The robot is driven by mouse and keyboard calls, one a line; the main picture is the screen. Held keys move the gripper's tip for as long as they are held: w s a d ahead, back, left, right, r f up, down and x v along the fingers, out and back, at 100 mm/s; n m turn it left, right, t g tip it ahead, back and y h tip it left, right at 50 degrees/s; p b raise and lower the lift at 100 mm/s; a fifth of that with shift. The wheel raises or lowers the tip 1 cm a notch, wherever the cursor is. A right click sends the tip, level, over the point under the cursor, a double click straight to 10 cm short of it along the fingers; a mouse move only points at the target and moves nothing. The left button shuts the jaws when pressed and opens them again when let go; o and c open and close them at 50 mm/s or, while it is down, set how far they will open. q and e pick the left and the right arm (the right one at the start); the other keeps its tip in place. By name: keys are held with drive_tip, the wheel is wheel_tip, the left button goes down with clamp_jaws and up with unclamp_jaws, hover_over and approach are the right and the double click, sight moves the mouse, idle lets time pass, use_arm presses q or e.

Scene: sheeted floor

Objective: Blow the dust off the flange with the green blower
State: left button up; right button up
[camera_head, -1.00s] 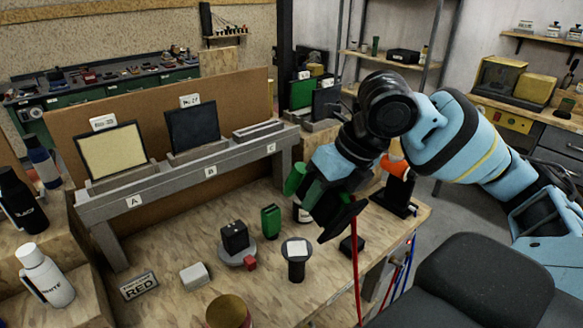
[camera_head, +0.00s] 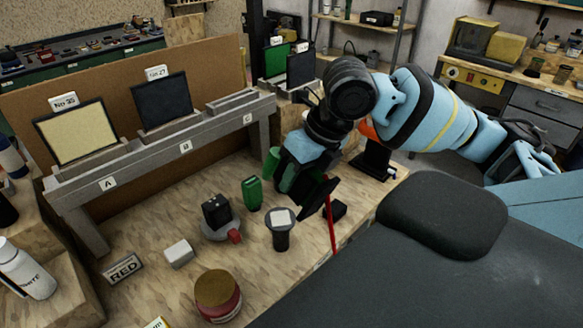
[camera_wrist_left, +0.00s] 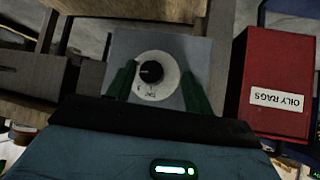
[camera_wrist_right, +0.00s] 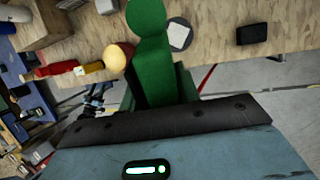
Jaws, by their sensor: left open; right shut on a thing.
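My right gripper (camera_head: 312,192) is shut on the green blower (camera_head: 271,163), above the bench's right part. In the right wrist view the blower (camera_wrist_right: 152,45) rises from between the fingers, its rounded end at the top. A black post with a round grey top (camera_head: 282,226) and white square stands just left of the gripper, apart from it. A grey disc (camera_head: 221,234) bearing a black block lies farther left. I cannot tell which is the flange, and no dust is discernible. My left gripper (camera_wrist_left: 158,75) is open and empty, facing a grey panel with a dial (camera_wrist_left: 155,74).
A green container (camera_head: 252,193), white block (camera_head: 178,254), RED sign (camera_head: 123,268) and red-brown jar (camera_head: 218,297) occupy the bench. A grey rack (camera_head: 188,150) stands behind. A black box (camera_head: 335,210) lies beside the right gripper. In the left wrist view is a red OILY RAGS bin (camera_wrist_left: 270,75).

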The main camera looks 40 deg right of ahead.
drive_tip(key=s+d, duration=0.6)
drive_tip(key=d, duration=0.5)
drive_tip(key=shift+s, duration=0.2)
drive_tip(key=shift+o, duration=0.3)
drive_tip(key=shift+a+r, duration=0.1)
